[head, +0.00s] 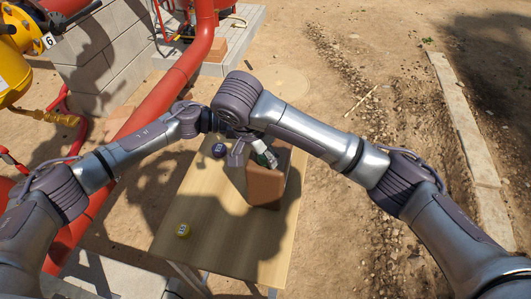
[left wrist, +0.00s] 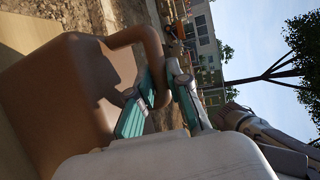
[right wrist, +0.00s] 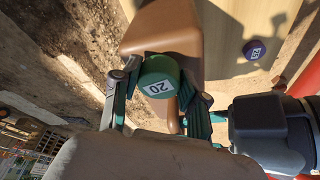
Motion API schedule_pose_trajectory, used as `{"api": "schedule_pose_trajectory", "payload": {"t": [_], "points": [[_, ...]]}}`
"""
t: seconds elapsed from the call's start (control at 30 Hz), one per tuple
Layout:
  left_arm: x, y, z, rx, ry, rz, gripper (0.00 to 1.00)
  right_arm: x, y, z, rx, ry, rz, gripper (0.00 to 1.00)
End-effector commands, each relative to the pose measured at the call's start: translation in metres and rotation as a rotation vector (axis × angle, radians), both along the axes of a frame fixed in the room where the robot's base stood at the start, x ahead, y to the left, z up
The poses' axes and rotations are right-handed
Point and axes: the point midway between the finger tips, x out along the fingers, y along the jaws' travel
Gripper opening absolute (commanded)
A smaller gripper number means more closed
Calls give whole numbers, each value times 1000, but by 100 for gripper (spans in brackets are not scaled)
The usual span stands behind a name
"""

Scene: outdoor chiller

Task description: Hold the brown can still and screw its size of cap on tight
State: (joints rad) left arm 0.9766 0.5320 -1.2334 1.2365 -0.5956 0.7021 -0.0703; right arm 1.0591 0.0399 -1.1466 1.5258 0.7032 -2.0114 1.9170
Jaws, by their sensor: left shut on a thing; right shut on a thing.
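The brown can (head: 266,186) stands on the table with its top partly hidden under my right gripper. It also fills the left of the left wrist view (left wrist: 60,100). My left gripper (left wrist: 158,86) is shut on the can's handle (left wrist: 150,48), a finger on each side. My right gripper (right wrist: 155,90) is shut on a green cap (right wrist: 160,72) marked 20, at the top of the can (right wrist: 165,28). The can's neck is hidden behind the cap, so I cannot tell how far the cap is seated.
A dark blue cap (head: 219,150) lies on the wooden table (head: 215,235) left of the can. A red pipe (head: 165,105) runs along the left. Open dirt lies to the right.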

Motion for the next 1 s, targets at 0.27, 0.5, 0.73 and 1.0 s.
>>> {"api": "schedule_pose_trajectory", "payload": {"t": [0.27,0.5,0.73,1.0], "points": [[1,0,1,-2,-1,3,0,5,2,-2,0,4,-753,0],[1,0,1,-2,-1,3,0,4,1,-3,5,6,-807,62],[1,0,1,-1,0,1,0,4,1,-2,5,5,-806,73],[0,0,0,-1,0,0,0,4,1,-2,5,4,-805,98]]}}
